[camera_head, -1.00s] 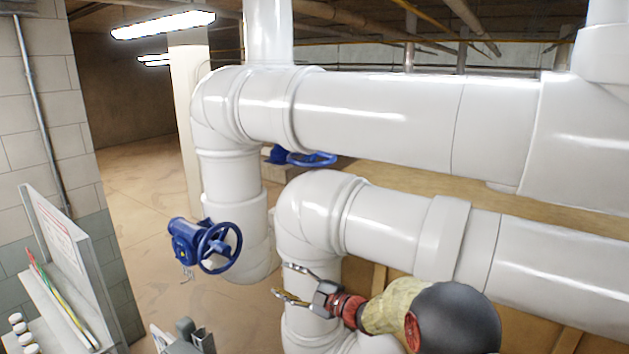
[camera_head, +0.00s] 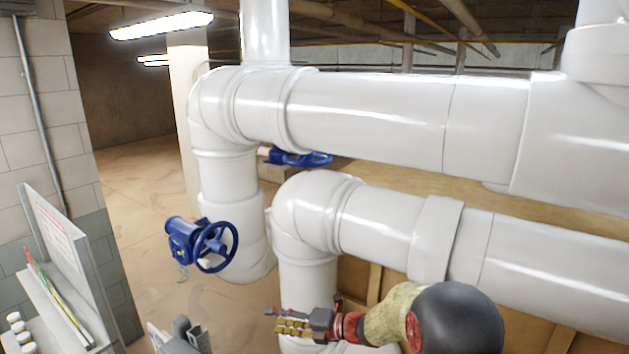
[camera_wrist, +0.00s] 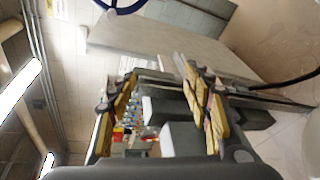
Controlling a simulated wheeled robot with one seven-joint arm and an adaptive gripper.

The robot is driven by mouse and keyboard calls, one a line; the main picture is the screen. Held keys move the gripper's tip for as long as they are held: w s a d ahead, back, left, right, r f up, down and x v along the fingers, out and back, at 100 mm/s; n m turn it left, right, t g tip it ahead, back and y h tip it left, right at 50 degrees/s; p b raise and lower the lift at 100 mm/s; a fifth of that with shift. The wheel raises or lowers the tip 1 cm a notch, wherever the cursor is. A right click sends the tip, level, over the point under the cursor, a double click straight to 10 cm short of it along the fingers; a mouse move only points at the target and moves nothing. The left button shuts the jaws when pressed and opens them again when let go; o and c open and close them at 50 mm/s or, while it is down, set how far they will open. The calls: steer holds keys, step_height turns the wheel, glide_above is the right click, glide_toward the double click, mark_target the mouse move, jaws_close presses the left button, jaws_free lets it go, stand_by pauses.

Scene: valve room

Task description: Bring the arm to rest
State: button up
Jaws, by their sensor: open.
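My gripper (camera_head: 278,321) is at the bottom centre of the head view, in front of the lower white pipe's vertical part. It points left and holds nothing. In the wrist view my gripper (camera_wrist: 158,85) has its two yellow-padded fingers well apart, with empty space between them. My arm reaches in from the lower right of the head view.
Large white pipes (camera_head: 370,115) fill the middle and right. A blue handwheel valve (camera_head: 203,245) stands left of my gripper, and another blue handwheel (camera_head: 298,158) sits behind the pipes. Open floor lies between.

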steer(key=s+d+f+n+g+h+b, duration=0.2)
steer(key=s+d+f+n+b, duration=0.1)
steer(key=s+n, duration=0.4)
steer(key=s+d+f+n+g+h+b, duration=0.2)
steer(key=s+n, duration=0.5)
steer(key=n, duration=0.1)
steer(key=s+d+f+n+g+h+b, duration=0.2)
steer(key=s+d+f+n+b, duration=0.1)
steer(key=s+n, duration=0.4)
steer(key=s+d+f+n+t+h+b, duration=0.3)
steer(key=s+d+f+n+b, duration=0.3)
steer(key=s+d+b, duration=0.3)
steer(key=s+d+f+n+t+h+b, duration=0.3)
steer(key=s+d+f+n+h+b, duration=0.2)
steer(key=b, duration=1.3)
steer(key=s+d+f+n, duration=0.1)
steer(key=s+d+n, duration=0.2)
steer(key=s+d, duration=0.2)
steer(key=shift+d+f+n, duration=0.3)
steer(key=shift+d, duration=0.6)
steer(key=shift+c, duration=0.7)
